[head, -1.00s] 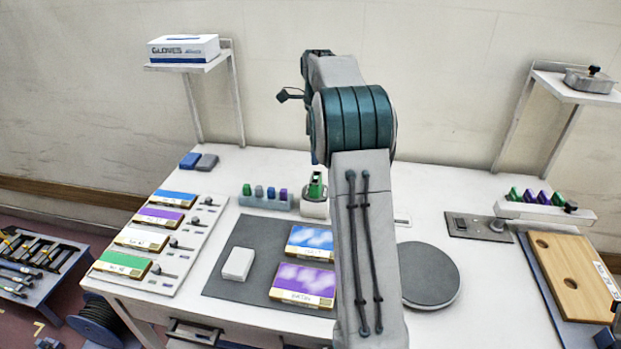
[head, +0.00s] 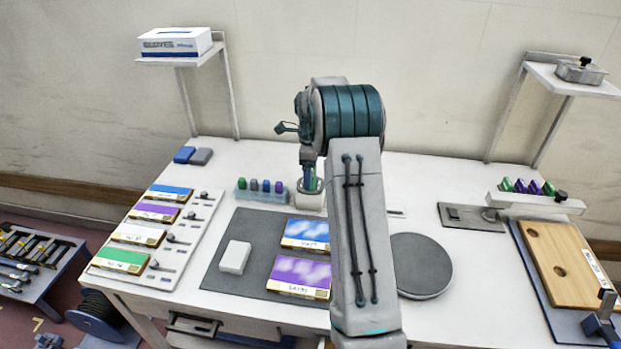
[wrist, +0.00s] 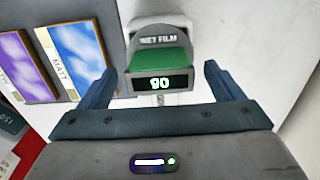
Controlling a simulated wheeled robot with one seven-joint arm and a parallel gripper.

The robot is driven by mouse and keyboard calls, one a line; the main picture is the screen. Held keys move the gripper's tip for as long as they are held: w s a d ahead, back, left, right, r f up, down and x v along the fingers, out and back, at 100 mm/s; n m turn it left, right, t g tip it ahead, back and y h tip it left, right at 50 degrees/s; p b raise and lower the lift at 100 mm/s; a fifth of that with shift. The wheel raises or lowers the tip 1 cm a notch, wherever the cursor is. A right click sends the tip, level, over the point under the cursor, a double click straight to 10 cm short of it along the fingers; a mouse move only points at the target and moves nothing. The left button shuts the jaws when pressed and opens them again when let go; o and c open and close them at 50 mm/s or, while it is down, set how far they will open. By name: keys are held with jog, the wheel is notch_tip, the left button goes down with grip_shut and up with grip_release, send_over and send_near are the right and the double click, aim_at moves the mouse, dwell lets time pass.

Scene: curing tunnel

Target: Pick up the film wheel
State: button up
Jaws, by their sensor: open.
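The film wheel looks to be the green piece (wrist: 160,62) in a grey round-topped body marked "WET FILM", with a dark display reading 90, in the wrist view. In the head view a little green (head: 320,185) shows in a white round holder (head: 311,200) at the back middle of the table, partly hidden by my arm. My gripper (wrist: 159,72) is open, with one dark finger on each side of the wheel in the picture. Nothing is held. I cannot tell how far the fingertips are above it.
A row of small coloured blocks (head: 262,192) stands just left of the holder. A dark mat (head: 245,225) bears a blue panel (head: 306,235), a purple panel (head: 299,276) and a white block (head: 235,257). A grey disc (head: 421,265) lies to the right.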

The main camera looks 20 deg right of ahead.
jog(key=shift+f, duration=1.15)
jog(key=c, duration=1.3)
jog(key=shift+o, duration=0.2)
jog(key=shift+r, duration=0.1)
notch_tip(320, 180, up, 10)
jog(key=shift+r+b, duration=0.15)
jog(key=shift+b, duration=0.3)
notch_tip(320, 180, up, 8)
jog(key=p, duration=0.6)
jog(key=shift+f, duration=0.2)
